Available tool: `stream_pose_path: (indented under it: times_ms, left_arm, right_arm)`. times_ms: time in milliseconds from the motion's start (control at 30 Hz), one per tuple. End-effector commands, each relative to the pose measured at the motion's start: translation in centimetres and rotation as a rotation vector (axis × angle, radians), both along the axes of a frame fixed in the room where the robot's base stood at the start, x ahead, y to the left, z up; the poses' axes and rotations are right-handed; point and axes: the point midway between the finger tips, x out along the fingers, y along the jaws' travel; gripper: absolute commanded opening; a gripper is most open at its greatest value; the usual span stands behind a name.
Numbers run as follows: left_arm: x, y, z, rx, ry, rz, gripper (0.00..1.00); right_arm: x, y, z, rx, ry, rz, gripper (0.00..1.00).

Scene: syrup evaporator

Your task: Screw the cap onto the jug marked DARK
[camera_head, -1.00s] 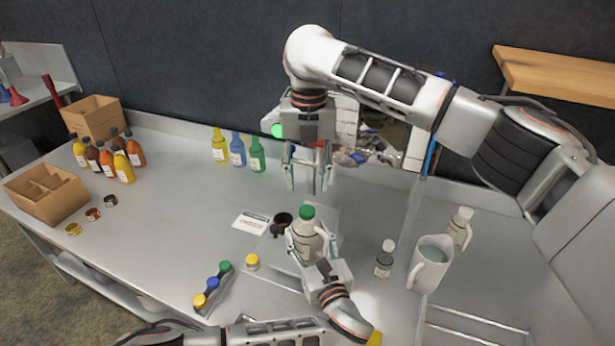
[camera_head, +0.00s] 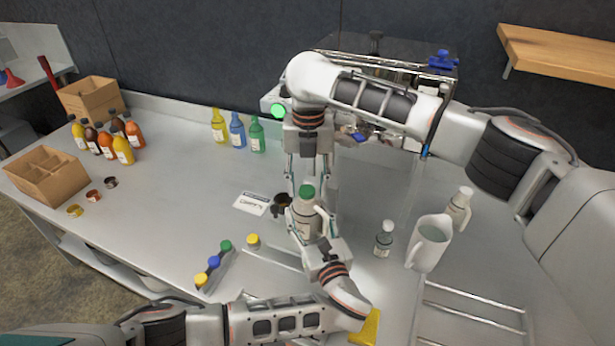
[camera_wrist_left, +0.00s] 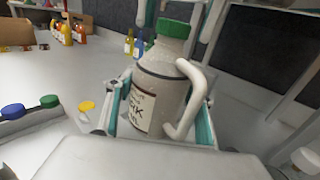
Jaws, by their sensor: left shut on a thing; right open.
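The jug marked DARK (camera_head: 306,221) is cream with a brown band and a handle; its partly hidden label ends in "RK" in the left wrist view (camera_wrist_left: 149,99). It stands nearly upright in my left gripper (camera_head: 308,234), whose fingers are shut on its body from both sides. A green cap (camera_head: 306,191) sits on its mouth; how far it is threaded I cannot tell. The cap also shows in the left wrist view (camera_wrist_left: 173,28). My right gripper (camera_head: 307,186) points down, open, with its fingers around or just beside the cap; contact is unclear.
A cap rack (camera_head: 216,264) with yellow, blue and green caps and a loose yellow cap (camera_head: 253,240) lie left of the jug. A dark cup (camera_head: 282,203) is close by. A small bottle (camera_head: 384,240) and white pitcher (camera_head: 428,245) stand right. Coloured bottles (camera_head: 238,131) stand behind.

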Motion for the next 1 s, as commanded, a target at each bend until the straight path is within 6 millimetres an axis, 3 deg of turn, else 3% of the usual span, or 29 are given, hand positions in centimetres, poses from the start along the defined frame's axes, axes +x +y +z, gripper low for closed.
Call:
stream_pose_path:
  times_ms: [233, 400, 667, 1000]
  left_arm:
    - [0.04, 0.08, 0.02, 0.001, -0.001, 0.001, 0.0]
    - [0.03, 0.07, 0.02, 0.001, -0.001, 0.001, 0.0]
    - [0.04, 0.08, 0.01, 0.001, -0.001, 0.002, 0.0]
    - [0.05, 0.09, 0.01, 0.001, -0.001, 0.002, 0.0]
  right_arm:
    - [0.0, 0.0, -0.05, 0.0, 0.0, 0.0, 0.41]
    - [0.0, 0.0, -0.04, -0.001, 0.0, 0.0, 0.01]
    - [0.0, -0.01, -0.04, -0.001, 0.001, -0.043, 0.0]
    - [0.0, -0.05, -0.09, -0.006, 0.008, -0.587, 0.0]
